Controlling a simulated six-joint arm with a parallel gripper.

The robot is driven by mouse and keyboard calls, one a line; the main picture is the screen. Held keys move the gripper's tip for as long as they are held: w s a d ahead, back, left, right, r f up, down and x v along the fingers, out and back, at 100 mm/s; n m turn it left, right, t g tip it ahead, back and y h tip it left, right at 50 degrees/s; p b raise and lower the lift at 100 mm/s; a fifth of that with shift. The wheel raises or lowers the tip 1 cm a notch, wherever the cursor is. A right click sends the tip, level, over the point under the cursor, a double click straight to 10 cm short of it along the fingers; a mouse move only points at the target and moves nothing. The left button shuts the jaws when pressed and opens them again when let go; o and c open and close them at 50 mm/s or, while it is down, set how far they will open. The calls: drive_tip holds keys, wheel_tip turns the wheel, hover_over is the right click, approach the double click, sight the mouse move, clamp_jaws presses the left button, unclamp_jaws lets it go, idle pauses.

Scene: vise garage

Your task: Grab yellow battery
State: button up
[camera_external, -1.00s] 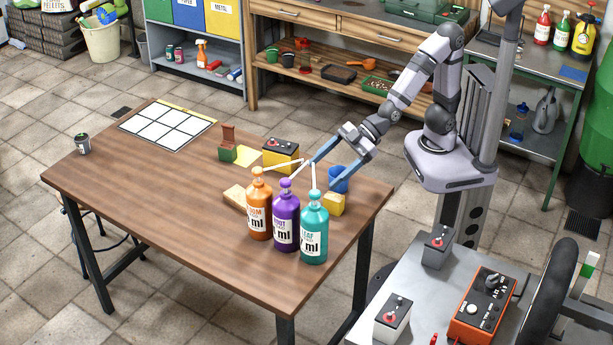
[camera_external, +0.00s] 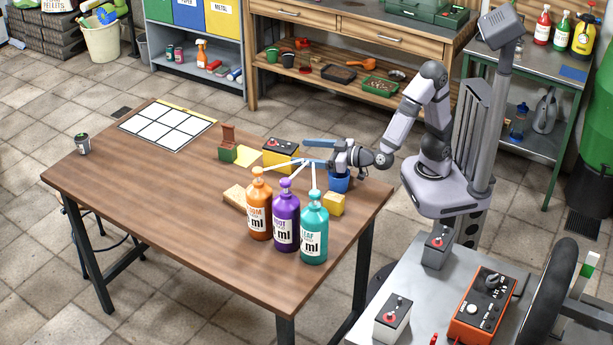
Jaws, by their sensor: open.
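The yellow battery (camera_external: 276,158), a yellow box with a black top, stands on the wooden table (camera_external: 165,190) behind the three pump bottles. My gripper (camera_external: 306,152) is just to the right of the battery, with its blue fingers apart and pointing left toward it. The fingers are open and nothing shows between them. One finger is clear to see; the lower one is partly covered by the bottles' pale spouts. I cannot tell whether a finger touches the battery.
Orange (camera_external: 259,210), purple (camera_external: 286,220) and teal (camera_external: 314,230) bottles stand in front, spouts reaching near my gripper. A blue cup (camera_external: 340,183) is under my wrist. The table's left is mostly clear.

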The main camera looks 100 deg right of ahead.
sight(286, 146)
drive_tip(key=shift+d+f, duration=0.2)
drive_tip(key=shift+d, duration=0.25)
drive_tip(key=shift+b+x, duration=0.3)
drive_tip(key=shift+x, duration=3.25)
drive_tip(key=shift+d+r, duration=0.15)
drive_tip(key=shift+c, duration=0.6)
drive_tip(key=c, duration=1.5)
drive_tip(key=shift+r, duration=0.2)
clamp_jaws()
drive_tip(key=shift+r+p, duration=1.55)
drive_tip(key=shift+r, duration=3.5)
